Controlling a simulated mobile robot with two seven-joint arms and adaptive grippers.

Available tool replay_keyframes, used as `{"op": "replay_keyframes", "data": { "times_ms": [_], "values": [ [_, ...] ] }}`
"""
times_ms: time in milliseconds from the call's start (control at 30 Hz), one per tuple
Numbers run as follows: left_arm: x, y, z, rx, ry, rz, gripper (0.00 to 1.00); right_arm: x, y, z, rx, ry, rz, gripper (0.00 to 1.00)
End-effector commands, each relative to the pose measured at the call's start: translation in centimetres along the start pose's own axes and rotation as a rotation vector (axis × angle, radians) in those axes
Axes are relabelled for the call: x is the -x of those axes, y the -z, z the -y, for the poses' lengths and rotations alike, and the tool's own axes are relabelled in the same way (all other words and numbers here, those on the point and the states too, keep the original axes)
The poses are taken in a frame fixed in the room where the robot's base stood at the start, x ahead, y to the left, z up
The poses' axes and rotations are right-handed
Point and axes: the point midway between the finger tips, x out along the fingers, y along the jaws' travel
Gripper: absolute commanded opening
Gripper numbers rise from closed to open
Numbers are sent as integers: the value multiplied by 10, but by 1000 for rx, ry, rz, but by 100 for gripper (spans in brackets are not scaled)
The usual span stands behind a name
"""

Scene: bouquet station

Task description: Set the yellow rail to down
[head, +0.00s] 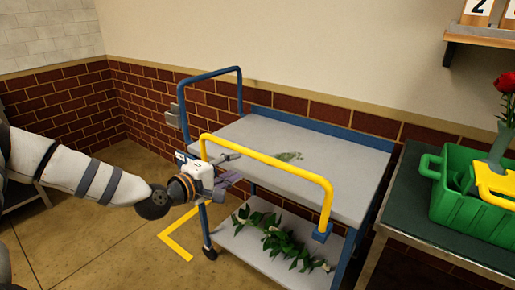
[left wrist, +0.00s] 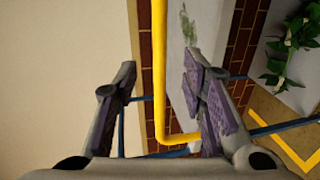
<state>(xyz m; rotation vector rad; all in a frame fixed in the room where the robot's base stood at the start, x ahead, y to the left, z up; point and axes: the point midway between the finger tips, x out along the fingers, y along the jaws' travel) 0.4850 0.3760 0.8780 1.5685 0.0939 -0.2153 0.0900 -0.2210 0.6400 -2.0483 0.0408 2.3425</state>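The yellow rail (head: 268,159) stands raised along the near side of the grey-topped cart (head: 345,205), its bar above the top shelf. Its right leg runs down to a blue bracket (head: 322,233) at the cart's edge. My left gripper (head: 232,167) is beside the rail's left end, with its fingers pointing toward the cart. In the left wrist view the rail (left wrist: 159,70) runs between the spread fingers of the left gripper (left wrist: 160,75), apart from both. The left gripper is open and empty. My right gripper is not in view.
The cart has a blue handle (head: 210,74) at its far left end. Leaves lie on the top shelf (head: 288,156) and greenery (head: 275,240) on the lower shelf. At right, a dark green table (head: 425,210) holds a green crate (head: 455,205). Yellow tape (head: 172,243) marks the floor.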

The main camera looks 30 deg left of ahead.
Motion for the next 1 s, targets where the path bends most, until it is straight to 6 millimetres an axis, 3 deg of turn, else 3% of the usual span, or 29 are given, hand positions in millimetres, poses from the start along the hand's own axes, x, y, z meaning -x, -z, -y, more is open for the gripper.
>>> {"op": "replay_keyframes", "data": {
  "times_ms": [200, 500, 633, 867, 900, 1000],
  "values": [
    [-43, -1, 15, -4, 20, 3, 38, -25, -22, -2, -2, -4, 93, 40],
    [-108, -1, 10, -2, 12, 2, 38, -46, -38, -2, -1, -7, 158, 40],
    [-118, 0, 6, -1, 7, 0, 38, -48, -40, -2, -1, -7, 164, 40],
    [-120, -1, 2, 0, 4, 1, 38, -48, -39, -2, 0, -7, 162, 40],
    [-120, -1, 2, 0, 3, 1, 36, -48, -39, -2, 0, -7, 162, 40],
    [-120, -1, 2, 0, 4, 1, 13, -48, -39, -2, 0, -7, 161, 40]
  ]
}}
